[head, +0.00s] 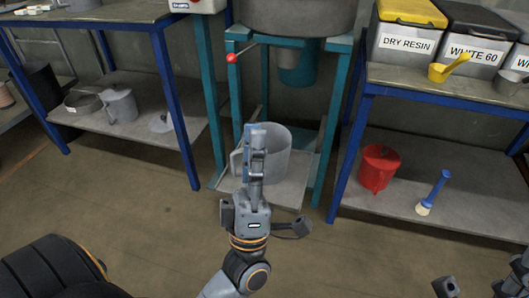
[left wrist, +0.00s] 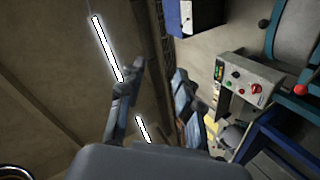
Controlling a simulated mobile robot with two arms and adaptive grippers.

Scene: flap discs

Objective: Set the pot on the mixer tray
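A grey pot (head: 276,152) with a handle (head: 237,164) on its left side is upright in the lower part of the teal mixer frame. I cannot tell whether the pot touches the tray. My left gripper (head: 257,135) points away from me, up against the near side of the pot and covering part of it. I see it edge-on, so its grip is unclear. The left wrist view shows one dark finger (left wrist: 120,100) and a large grey shape. Only bits of my right gripper show at the lower right corner.
Teal posts stand on both sides of the tray, with the mixer bowl (head: 297,15) above. The left shelf (head: 90,122) holds another grey pot (head: 119,105). The right shelf (head: 440,195) holds a red pot (head: 378,168) and a blue-handled brush (head: 434,192). The floor in front is clear.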

